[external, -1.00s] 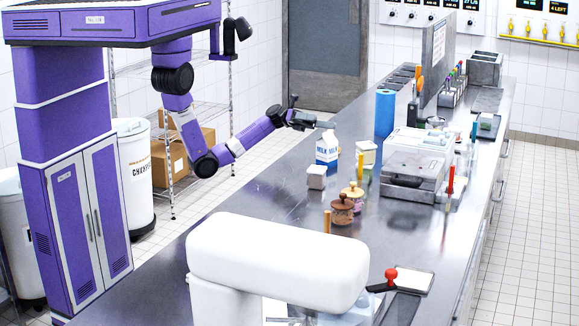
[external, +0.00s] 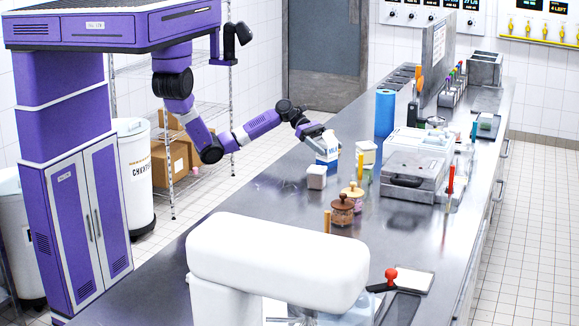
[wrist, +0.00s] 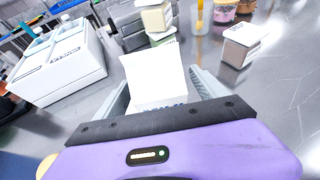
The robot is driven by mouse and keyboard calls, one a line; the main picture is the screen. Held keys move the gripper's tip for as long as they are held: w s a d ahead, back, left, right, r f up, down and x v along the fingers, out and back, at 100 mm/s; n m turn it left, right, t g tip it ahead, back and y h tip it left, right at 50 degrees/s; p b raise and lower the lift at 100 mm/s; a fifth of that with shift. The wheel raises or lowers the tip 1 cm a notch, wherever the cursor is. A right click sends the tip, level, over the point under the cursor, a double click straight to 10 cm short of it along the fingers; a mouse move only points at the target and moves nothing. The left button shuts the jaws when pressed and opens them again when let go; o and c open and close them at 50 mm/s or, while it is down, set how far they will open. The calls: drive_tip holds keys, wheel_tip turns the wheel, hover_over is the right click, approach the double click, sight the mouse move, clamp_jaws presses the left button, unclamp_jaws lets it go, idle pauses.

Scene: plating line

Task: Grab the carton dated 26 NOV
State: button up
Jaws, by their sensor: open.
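A white and blue milk carton (external: 327,155) stands upright on the steel counter (external: 262,205) in the external view. No date on it can be read. My gripper (external: 317,133) is at the carton's top, tilted down from the left. In the wrist view the carton's white top (wrist: 155,75) lies between the two open fingers of my gripper (wrist: 160,88). The lower part of the carton is hidden behind the gripper's body. I cannot tell if either finger touches it.
A small pale box (external: 317,178) and a pale lidded container (external: 366,154) stand close to the carton. Lidded jars (external: 342,212) stand nearer the camera. A blue roll (external: 385,112) and a grey-white machine (external: 410,168) are to the right. The counter's left part is clear.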

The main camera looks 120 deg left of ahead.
drive_tip(key=shift+x, duration=1.4)
drive_tip(key=shift+r, duration=0.15)
clamp_jaws()
